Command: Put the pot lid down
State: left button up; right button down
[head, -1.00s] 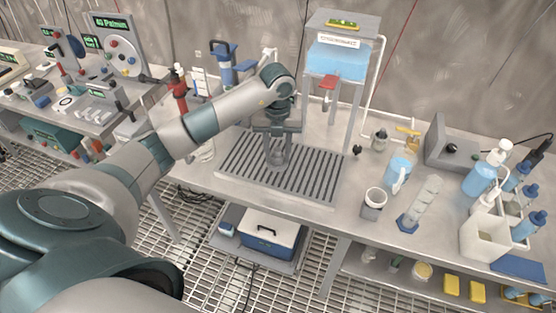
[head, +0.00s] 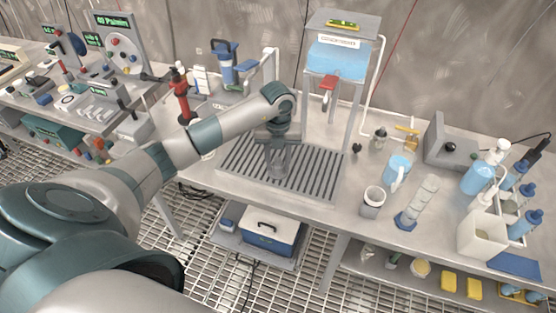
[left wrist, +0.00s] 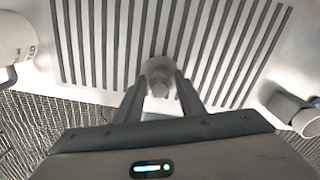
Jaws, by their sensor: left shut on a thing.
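My left gripper (head: 277,168) hangs over the slatted drain grate (head: 318,182) on the bench, pointing down. In the left wrist view, its two fingers (left wrist: 160,88) are shut on a small, pale grey, rounded thing (left wrist: 159,79). Only this part shows between the fingertips, with the slats of the grate (left wrist: 96,40) behind it. I cannot make out a lid's full shape, nor whether the held thing touches the grate. In the head view my gripper hides it. My right gripper is not in view.
A frame with a blue water tank (head: 338,62) stands behind the grate. Much of the grate is bare.

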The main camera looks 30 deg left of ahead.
pick_arm(q)
jog(key=shift+f, duration=0.2)
jog(key=o, duration=1.1)
jog(key=shift+c, duration=0.2)
jog(key=shift+r, duration=0.1)
jog(key=shift+r, duration=0.15)
jog(key=shift+r, duration=0.1)
